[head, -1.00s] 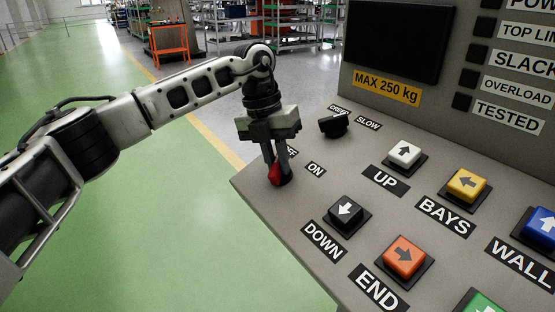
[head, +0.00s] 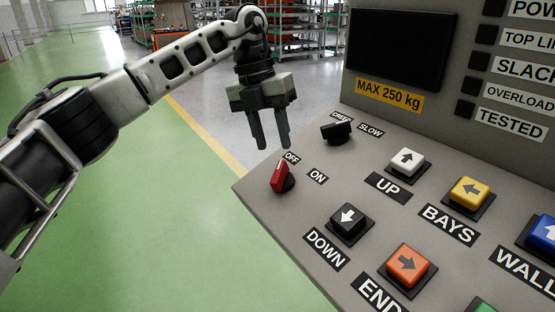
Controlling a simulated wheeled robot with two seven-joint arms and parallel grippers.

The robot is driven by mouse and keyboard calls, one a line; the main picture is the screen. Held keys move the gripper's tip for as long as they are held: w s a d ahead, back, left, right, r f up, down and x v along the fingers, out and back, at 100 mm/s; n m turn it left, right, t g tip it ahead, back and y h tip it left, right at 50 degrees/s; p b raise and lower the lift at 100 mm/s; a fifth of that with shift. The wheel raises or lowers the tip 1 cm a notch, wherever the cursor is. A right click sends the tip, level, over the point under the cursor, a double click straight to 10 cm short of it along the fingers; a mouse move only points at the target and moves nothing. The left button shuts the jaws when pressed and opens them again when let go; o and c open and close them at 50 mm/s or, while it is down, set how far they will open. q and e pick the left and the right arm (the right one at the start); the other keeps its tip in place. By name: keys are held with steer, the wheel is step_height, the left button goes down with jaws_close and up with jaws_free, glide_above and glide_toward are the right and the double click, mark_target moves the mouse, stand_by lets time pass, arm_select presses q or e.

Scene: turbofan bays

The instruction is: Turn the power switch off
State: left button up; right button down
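The power switch (head: 281,176) is a red rotary knob on a black base near the left edge of the grey panel. The OFF label (head: 292,158) is just above it and the ON label (head: 317,177) is to its right. The knob's upper end points up, nearer OFF than ON. My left gripper (head: 271,144) is above and slightly left of the knob, clear of it. Its two fingers point down with a gap between them, and nothing is held. My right gripper is not in view.
A black CREEP/SLOW selector (head: 336,131) is right of the gripper. Black DOWN (head: 348,219), white UP (head: 407,160), yellow BAYS (head: 469,191) and orange END (head: 408,263) buttons fill the panel. A dark screen (head: 401,47) stands behind. Open green floor lies left.

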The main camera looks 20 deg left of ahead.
arm_select(q)
steer(key=v, duration=0.9)
steer(key=shift+p, duration=0.35)
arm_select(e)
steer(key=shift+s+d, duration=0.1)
arm_select(q)
steer(key=shift+f, duration=0.1)
